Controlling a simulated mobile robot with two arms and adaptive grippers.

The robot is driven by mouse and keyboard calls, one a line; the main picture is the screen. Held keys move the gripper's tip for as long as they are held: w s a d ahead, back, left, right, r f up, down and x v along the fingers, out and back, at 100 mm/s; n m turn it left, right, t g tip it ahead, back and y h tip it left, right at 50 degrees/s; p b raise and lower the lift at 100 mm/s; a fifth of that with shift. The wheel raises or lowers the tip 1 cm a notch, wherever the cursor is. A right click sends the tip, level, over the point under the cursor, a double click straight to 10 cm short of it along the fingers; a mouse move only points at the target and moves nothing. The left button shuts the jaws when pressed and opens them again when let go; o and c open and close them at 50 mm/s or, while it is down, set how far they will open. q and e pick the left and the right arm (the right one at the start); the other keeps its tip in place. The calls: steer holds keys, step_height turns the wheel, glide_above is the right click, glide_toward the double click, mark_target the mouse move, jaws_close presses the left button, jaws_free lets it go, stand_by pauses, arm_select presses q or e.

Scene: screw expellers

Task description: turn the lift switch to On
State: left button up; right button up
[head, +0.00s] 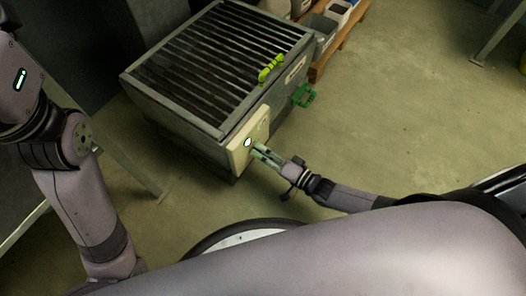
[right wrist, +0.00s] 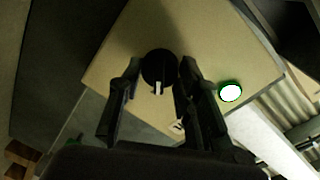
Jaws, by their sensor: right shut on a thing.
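The lift switch is a round black knob (right wrist: 158,64) with a white mark that points toward the bottom of the right wrist view. It sits on a cream control panel (right wrist: 222,45), which also shows in the head view (head: 263,122) on the near corner of the grated metal machine (head: 165,118). My right gripper (head: 258,150) is at the panel, its two fingers on either side of the knob and shut on it. In the head view the gripper hides the knob. My left arm shows at the left, but its gripper is out of view.
A lit white button with a green ring (right wrist: 230,92) is beside the knob. A yellow-green handle (head: 271,69) is on the machine's edge and a green part (head: 304,95) sticks out of its side. Bins (head: 322,32) stand behind.

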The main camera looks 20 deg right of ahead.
steer(key=shift+m, duration=0.6)
steer(key=o, duration=1.1)
steer(key=shift+o, duration=0.2)
steer(key=v, duration=1.2)
steer(key=shift+w+r, duration=0.1)
